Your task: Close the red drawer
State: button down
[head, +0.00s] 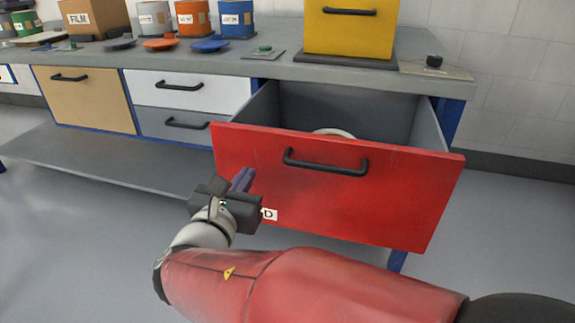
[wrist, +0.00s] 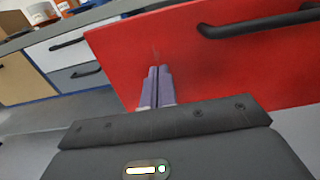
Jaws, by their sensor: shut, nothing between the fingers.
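The red drawer (head: 400,190) is pulled out of the grey workbench, with a black bar handle (head: 325,163) on its front. Inside its grey box lies a round pale thing (head: 335,132), mostly hidden by the front panel. My gripper (head: 243,179) is shut and empty in front of the left part of the red panel, left of and slightly below the handle. In the wrist view the closed fingertips (wrist: 160,70) point at the red drawer front (wrist: 190,60). I cannot tell whether they touch it. The handle (wrist: 260,22) is to their upper right.
A tan drawer (head: 85,98), a white drawer (head: 190,90) and a grey drawer (head: 170,125) are shut at the left. A yellow box (head: 350,30), several coloured cans and lids stand on the benchtop (head: 215,63). A low shelf (head: 100,155) juts out below. The floor in front is clear.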

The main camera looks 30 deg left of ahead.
aim_at(259, 158)
jog(key=shift+x, duration=2.15)
jog(key=shift+w, duration=0.15)
